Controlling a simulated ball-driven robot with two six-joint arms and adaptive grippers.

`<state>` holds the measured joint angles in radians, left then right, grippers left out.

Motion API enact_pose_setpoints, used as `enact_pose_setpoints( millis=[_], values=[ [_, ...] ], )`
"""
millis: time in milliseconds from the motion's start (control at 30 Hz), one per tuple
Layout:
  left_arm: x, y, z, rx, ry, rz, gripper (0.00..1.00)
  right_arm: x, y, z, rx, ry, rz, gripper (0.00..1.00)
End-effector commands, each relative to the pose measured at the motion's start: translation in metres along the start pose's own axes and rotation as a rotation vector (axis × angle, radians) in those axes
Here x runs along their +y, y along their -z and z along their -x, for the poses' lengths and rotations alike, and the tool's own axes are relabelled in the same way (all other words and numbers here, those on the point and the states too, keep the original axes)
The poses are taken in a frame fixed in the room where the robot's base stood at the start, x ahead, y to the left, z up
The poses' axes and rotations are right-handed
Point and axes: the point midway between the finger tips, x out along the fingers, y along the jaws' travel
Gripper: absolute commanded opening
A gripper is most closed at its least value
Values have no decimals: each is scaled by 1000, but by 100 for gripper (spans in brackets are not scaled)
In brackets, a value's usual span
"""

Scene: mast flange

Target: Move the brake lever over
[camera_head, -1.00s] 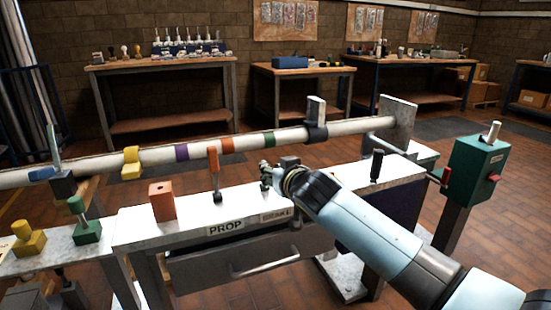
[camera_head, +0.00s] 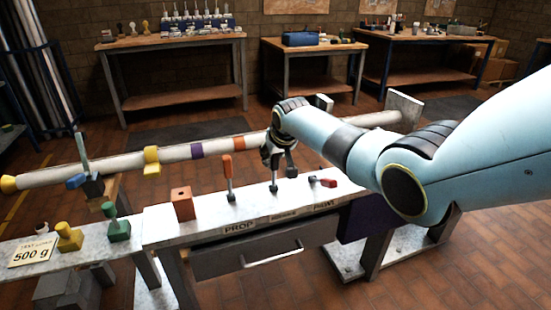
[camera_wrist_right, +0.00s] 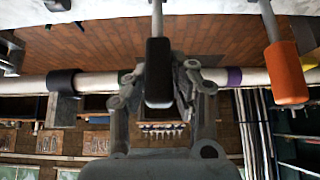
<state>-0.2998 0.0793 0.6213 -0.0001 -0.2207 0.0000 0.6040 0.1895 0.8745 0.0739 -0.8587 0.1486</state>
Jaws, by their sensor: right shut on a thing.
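The brake lever (camera_head: 274,186) stands on the white bench top behind the middle label. Its lower shaft shows below my right gripper (camera_head: 277,158), which covers its upper part in the head view. In the right wrist view, the black handle of the lever (camera_wrist_right: 158,70) lies between the fingers of my right gripper (camera_wrist_right: 161,85), which is shut on it. The lever looks close to upright in the head view. My left gripper is not in view.
An orange-handled lever (camera_head: 228,170) stands close to the left, and a red-handled lever (camera_head: 322,182) lies low to the right. An orange block (camera_head: 183,204) sits further left. A long white mast (camera_head: 110,168) runs behind the levers.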

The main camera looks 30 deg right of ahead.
Motion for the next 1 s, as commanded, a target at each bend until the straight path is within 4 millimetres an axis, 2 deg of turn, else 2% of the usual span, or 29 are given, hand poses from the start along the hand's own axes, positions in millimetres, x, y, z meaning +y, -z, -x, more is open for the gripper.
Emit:
enact_pose_setpoints(
  millis=[300, 767, 800, 967, 1000],
  values=[
    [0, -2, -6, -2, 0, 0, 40, 2, 7, -5, -92, -4, 2, 0],
    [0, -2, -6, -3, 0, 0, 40, 2, 8, -6, -103, -5, 2, 0],
    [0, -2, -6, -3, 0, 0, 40, 2, 8, -6, -103, -5, 2, 25],
    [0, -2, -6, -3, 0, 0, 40, 2, 8, -6, -104, -4, 1, 46],
    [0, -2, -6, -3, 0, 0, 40, 2, 8, -6, -104, -3, 1, 46]
  ],
)
